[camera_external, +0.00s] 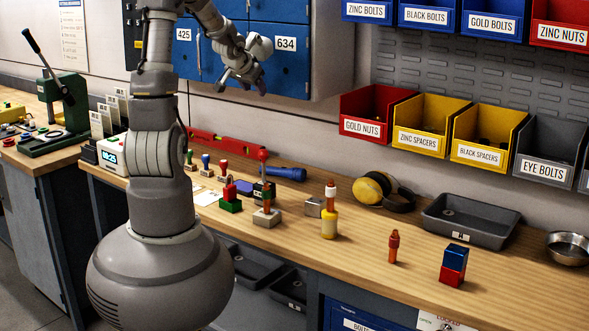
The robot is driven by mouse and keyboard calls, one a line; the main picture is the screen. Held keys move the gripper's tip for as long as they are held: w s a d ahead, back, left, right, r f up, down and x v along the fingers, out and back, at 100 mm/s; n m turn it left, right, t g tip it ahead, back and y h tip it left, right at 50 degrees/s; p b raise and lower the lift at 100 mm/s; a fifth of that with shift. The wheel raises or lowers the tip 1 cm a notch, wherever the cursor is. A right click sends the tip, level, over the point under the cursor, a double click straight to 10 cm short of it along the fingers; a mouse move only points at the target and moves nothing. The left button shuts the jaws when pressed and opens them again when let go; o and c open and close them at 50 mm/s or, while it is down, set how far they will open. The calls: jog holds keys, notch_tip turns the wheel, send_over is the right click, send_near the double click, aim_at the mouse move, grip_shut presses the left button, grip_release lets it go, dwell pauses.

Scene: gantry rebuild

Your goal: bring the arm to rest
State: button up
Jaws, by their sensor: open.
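My gripper (240,82) is high above the back of the workbench, in front of the blue lockers (285,72). Its fingers are spread and nothing shows between them. It touches nothing that I can see. My arm rises from the round base at the left and bends over to the right at the top edge of the view. Part of the arm is cut off by that edge.
The wooden bench (350,262) holds several stamps, a yellow bottle (329,223), an orange figure (394,246), a blue block (456,257) on a red block (452,274), and a grey tray (470,236). Wall bins (430,124) hang at the right. A green press (62,105) stands left.

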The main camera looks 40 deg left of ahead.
jog(key=d+r+t+b, duration=0.2)
jog(key=d+r+b, duration=0.25)
jog(key=r, duration=0.45)
jog(key=d+r+t+b, duration=0.25)
jog(key=d+r, duration=0.35)
jog(key=r, duration=0.4)
jog(key=s+d+r+t+h+b, duration=0.2)
jog(key=s+d+r+b, duration=0.3)
jog(key=s+r, duration=0.3)
notch_tip(320, 180, up, 3)
jog(key=shift+d+r+m+h, duration=0.15)
jog(key=shift+d+m+h, duration=0.15)
jog(key=shift+d+h, duration=0.15)
jog(key=shift+s, duration=0.15)
